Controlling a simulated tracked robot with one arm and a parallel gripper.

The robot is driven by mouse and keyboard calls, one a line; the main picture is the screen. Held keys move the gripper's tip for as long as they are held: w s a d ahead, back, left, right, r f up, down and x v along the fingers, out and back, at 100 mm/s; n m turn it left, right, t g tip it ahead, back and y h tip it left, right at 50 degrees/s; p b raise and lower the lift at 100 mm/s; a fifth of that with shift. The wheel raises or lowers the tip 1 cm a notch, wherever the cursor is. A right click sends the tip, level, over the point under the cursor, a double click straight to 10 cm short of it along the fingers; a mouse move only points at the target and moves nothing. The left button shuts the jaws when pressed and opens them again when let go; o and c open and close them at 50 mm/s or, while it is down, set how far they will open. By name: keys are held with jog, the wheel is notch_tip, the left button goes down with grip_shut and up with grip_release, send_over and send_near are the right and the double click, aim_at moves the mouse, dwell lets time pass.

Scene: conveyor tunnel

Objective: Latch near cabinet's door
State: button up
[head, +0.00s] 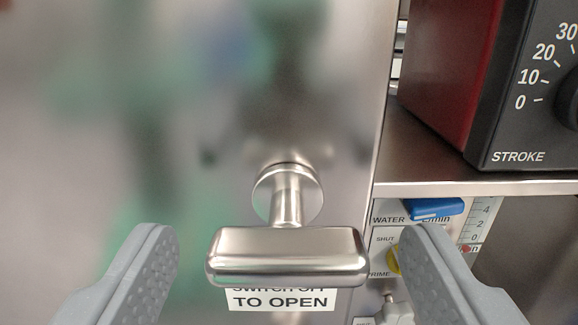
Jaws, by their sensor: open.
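The near cabinet's door (150,60) is a shiny steel panel that fills the left and middle of the head view. Its steel T-shaped latch handle (288,256) sticks out toward me, with the bar lying level. A round collar (310,200) joins the stem to the door. My gripper (284,262) is open, with one grey ridged finger on each side of the handle. The bar lies between the fingers, with gaps on both sides, and neither finger appears to touch it. The lower parts of the fingers are cut off by the picture's edge.
A label (282,300) reading "TO OPEN" is partly hidden below the handle. Right of the door edge, a red and black unit with a "STROKE" dial (520,100) sits on a steel shelf (480,188). Below are a blue water knob (436,208) and a scale, behind my right finger.

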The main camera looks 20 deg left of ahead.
aim_at(288, 229)
jog(key=shift+x, duration=1.35)
jog(key=shift+c, duration=0.4)
